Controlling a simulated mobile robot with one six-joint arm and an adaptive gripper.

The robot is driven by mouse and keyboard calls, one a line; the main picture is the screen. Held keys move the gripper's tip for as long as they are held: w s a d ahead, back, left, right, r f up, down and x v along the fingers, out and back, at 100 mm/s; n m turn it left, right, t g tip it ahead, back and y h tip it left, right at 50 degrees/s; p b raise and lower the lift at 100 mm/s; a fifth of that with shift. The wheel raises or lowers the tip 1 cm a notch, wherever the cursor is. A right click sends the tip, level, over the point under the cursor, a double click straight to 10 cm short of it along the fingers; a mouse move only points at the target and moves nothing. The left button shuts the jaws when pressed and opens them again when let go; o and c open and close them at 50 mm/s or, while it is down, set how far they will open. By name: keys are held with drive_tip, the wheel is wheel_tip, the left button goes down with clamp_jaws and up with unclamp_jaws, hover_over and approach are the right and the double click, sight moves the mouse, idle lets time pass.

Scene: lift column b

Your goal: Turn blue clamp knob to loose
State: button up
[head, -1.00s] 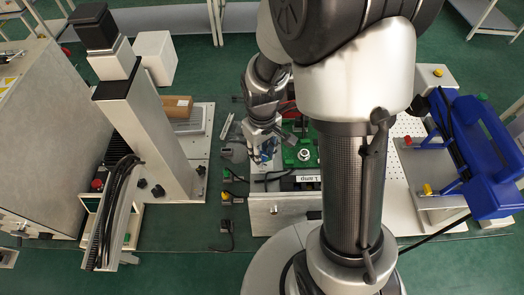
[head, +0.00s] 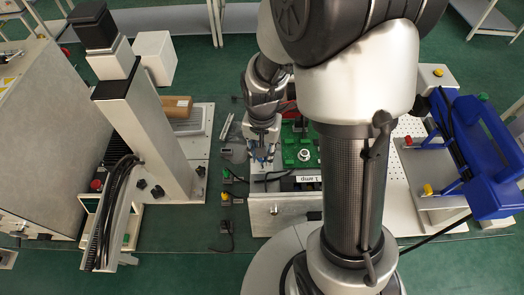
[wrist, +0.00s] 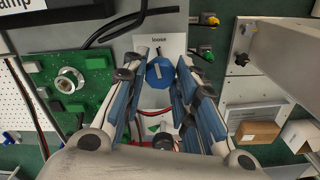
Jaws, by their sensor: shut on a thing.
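The blue clamp knob (wrist: 160,77) sits between the fingertips of my gripper (wrist: 163,64) in the wrist view. The pads rest against its two sides, and my gripper is shut on it. A pale line on the knob's face points roughly up in that view, towards a white label reading "loose" (wrist: 159,42). In the head view my gripper (head: 262,155) is low over the fixture, left of the green board (head: 300,150). The knob is mostly hidden by the fingers there.
The green board with a round metal fitting (wrist: 70,82) lies beside the knob. A black cable (wrist: 115,28) runs close above it. Yellow (wrist: 205,48) and green connectors stand nearby. A grey column (head: 150,130) rises to the left in the head view.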

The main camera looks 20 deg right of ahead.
drive_tip(key=shift+m, duration=1.1)
drive_tip(key=o, duration=1.1)
wheel_tip(320, 180, up, 12)
drive_tip(key=shift+r, duration=0.1)
